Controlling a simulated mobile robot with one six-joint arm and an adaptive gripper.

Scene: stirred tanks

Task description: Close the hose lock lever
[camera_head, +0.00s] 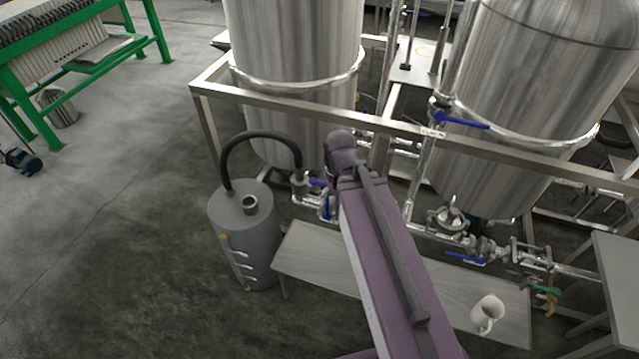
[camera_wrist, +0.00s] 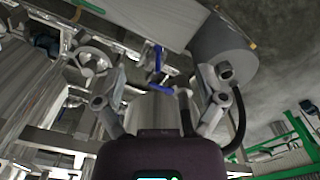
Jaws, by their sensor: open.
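The black hose (camera_head: 262,136) arches from a grey canister (camera_head: 240,230) to a pipe fitting (camera_head: 299,184) low on the left steel tank. A blue lever (camera_head: 318,182) sits beside that fitting, and another blue handle (camera_head: 326,208) is just below it. I cannot tell which part is the hose lock lever. In the wrist view, my gripper (camera_wrist: 160,88) has its two fingers spread wide with nothing between them. The hose (camera_wrist: 237,122) passes right of the fingers, and a blue lever (camera_wrist: 157,62) shows beyond them. In the head view my arm hides the gripper.
A steel frame rail (camera_head: 400,125) crosses in front of the left tank (camera_head: 295,50) and the right tank (camera_head: 500,120). A low grey table (camera_head: 315,258) stands below, with a white mug (camera_head: 487,314) on it.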

